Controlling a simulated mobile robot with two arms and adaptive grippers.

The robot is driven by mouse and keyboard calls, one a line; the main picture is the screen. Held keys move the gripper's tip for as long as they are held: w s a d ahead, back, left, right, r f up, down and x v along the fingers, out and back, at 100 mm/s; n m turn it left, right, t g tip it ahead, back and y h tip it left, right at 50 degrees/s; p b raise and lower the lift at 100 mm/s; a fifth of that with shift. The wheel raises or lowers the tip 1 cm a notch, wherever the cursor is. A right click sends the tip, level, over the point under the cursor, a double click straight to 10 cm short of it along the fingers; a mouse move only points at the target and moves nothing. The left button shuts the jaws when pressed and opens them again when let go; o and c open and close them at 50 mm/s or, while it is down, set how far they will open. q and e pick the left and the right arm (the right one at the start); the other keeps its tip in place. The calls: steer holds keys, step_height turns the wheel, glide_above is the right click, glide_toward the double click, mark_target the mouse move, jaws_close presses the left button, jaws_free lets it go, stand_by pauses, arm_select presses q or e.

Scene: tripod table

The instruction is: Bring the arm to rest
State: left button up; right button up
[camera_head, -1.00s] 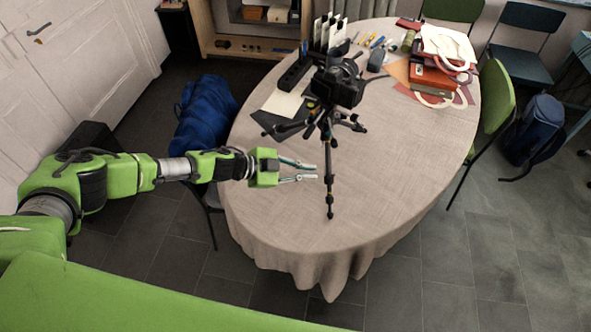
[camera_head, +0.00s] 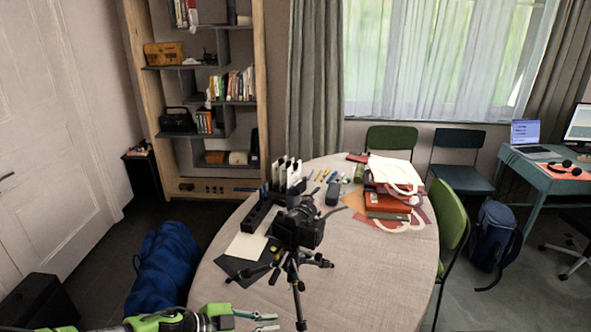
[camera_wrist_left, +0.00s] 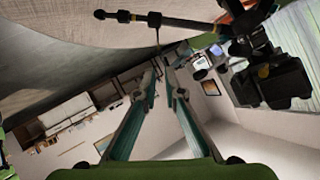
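My left gripper (camera_head: 277,322) shows at the bottom edge of the head view, at the near left edge of the table. Its two thin fingers are apart at the tips with nothing between them. The left wrist view also shows both fingers (camera_wrist_left: 162,66) with a gap between them. The black camera (camera_head: 300,228) stands on its tripod (camera_head: 295,282) on the table, to the right of the gripper and apart from it. The camera also shows at the right of the left wrist view (camera_wrist_left: 278,82). Most of my left arm is below the head view. My right gripper is not in view.
The oval table (camera_head: 365,285) has bare cloth at its front right. Bags and a red box (camera_head: 388,203) sit at the back right, a black rack (camera_head: 262,210) at the back left. A blue bag (camera_head: 163,268) is on the floor left. A green chair (camera_head: 452,222) stands at right.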

arm_select(q)
steer(key=s+d+r+n+t+y, duration=0.1)
steer(key=s+d+r+n+t, duration=0.15)
steer(key=d, duration=0.45)
steer(key=s+d+r+n+t+y, duration=0.1)
steer(key=s+d+r+n, duration=0.2)
steer(key=d, duration=0.5)
steer(key=s+a+f+n+g+y, duration=0.3)
steer(key=s+a+n+y, duration=0.15)
steer(key=s+a, duration=0.85)
steer(key=s+a+f+n+g+y, duration=0.35)
steer(key=s+a+n, duration=0.25)
steer(key=s+a, duration=0.65)
step_height(320, 180, down, 28)
steer(key=b, duration=0.4)
steer(key=s+a+f+g+b, duration=0.1)
steer(key=s+f+b, duration=0.1)
steer(key=s+f, duration=0.7)
steer(key=s+a+f+g+y+b, duration=0.1)
steer(key=s+a+f+b, duration=0.1)
steer(key=s+f, duration=0.7)
step_height(320, 180, down, 4)
steer(key=shift+s+f+m, duration=0.1)
steer(key=shift+s+m, duration=0.2)
steer(key=shift+s, duration=0.05)
